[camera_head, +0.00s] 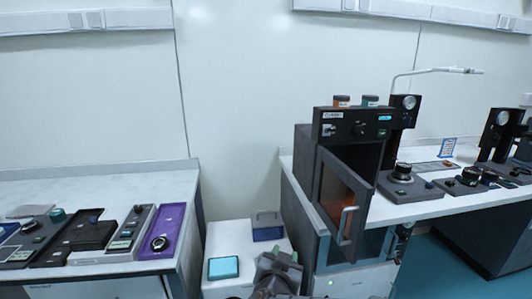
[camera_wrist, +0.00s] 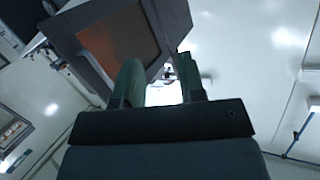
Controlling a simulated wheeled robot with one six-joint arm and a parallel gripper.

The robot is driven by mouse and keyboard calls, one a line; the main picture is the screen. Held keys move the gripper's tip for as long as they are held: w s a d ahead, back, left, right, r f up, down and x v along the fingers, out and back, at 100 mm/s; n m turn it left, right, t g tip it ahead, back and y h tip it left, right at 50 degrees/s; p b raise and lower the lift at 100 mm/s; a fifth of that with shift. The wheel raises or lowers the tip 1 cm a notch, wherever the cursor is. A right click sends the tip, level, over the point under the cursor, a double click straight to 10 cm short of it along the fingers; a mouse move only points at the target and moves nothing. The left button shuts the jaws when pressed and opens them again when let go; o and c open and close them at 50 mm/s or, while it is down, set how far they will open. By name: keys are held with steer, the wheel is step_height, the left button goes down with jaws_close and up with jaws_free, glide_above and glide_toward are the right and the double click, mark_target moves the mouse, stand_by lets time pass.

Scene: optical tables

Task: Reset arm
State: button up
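My gripper (camera_head: 288,256) shows at the bottom middle of the head view, with its green fingertips pointing up. In the wrist view my gripper (camera_wrist: 160,75) has its two green fingers apart, with a bright gap between them. Nothing is seen held between the fingers. A dark oven-like cabinet (camera_head: 302,180) stands to the right of my gripper in the head view. Its door (camera_head: 336,195), with an orange-brown window and a pale handle, appears to stand ajar. A dark box with a brown panel (camera_wrist: 120,45) lies beyond the fingers in the wrist view.
A low white surface holds a cyan-topped box (camera_head: 223,268) and a blue-grey box (camera_head: 267,228) beside my gripper. A left table (camera_head: 120,180) bears trays and devices, including a purple tray (camera_head: 172,222). A right table (camera_head: 438,207) bears instruments. Two small jars stand on the cabinet.

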steer(key=s+a+f+n+g+y+p, duration=0.1)
steer(key=s+a+n+g+y+p, duration=0.2)
steer(key=s+a+n+g+y, duration=0.45)
steer(key=s+d+r+m+g+h+p, duration=0.1)
steer(key=s+d+r+g+p, duration=0.1)
steer(key=d, duration=0.7)
steer(key=s+d+r+m+g+h+p, duration=0.1)
steer(key=s+d+r+h+p, duration=0.1)
steer(key=d+r, duration=0.4)
steer(key=s+d+p, duration=0.1)
steer(key=d+p, duration=0.1)
steer(key=d, duration=0.1)
steer(key=shift+d+g+p, duration=0.35)
